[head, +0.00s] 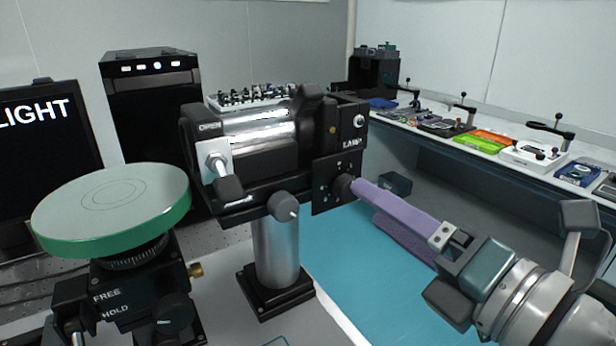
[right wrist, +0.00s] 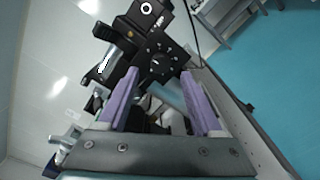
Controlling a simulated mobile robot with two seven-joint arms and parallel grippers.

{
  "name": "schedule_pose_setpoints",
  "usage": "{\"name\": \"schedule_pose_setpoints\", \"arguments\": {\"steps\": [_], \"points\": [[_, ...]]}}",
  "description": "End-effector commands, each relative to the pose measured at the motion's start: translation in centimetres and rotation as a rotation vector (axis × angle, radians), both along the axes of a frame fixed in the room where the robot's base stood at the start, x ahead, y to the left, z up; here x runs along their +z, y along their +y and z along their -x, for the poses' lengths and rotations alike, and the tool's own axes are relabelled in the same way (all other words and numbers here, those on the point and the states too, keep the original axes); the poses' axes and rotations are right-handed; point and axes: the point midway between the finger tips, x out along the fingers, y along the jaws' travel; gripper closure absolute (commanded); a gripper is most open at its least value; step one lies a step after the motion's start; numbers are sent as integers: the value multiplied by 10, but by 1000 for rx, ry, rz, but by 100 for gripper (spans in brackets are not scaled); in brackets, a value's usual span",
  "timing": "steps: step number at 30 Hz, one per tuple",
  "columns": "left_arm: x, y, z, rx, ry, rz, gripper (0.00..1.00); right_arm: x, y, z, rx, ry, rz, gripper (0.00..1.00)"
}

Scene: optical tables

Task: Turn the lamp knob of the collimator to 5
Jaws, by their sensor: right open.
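The collimator (head: 262,140) is a black and silver unit on a post, with the word LAMP on its end. Its lamp knob (head: 343,187) is a small dark knob on a square black panel with white marks. In the right wrist view the knob (right wrist: 159,62) lies just beyond and between my fingertips, ringed by white marks; its setting is too small to read. My right gripper (head: 366,199), with purple fingers, is open, its tips close to the knob. The right wrist view shows the fingers (right wrist: 160,84) apart with nothing held. My left gripper is not in view.
A green-rimmed round stage (head: 112,208) stands at left, before a black screen (head: 42,135) and a black tower (head: 152,110). A side bench (head: 440,140) at right holds trays and tools.

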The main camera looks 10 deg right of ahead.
Motion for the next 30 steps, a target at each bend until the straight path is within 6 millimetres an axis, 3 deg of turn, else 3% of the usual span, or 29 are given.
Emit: {"name": "schedule_pose_setpoints", "arguments": {"steps": [7,19,30], "points": [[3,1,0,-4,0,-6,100,0,12,-33,-1,0,-1,33],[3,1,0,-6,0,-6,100,0,14,-39,-1,1,-1,34],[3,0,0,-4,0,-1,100,0,14,-39,-1,1,-1,76]]}}
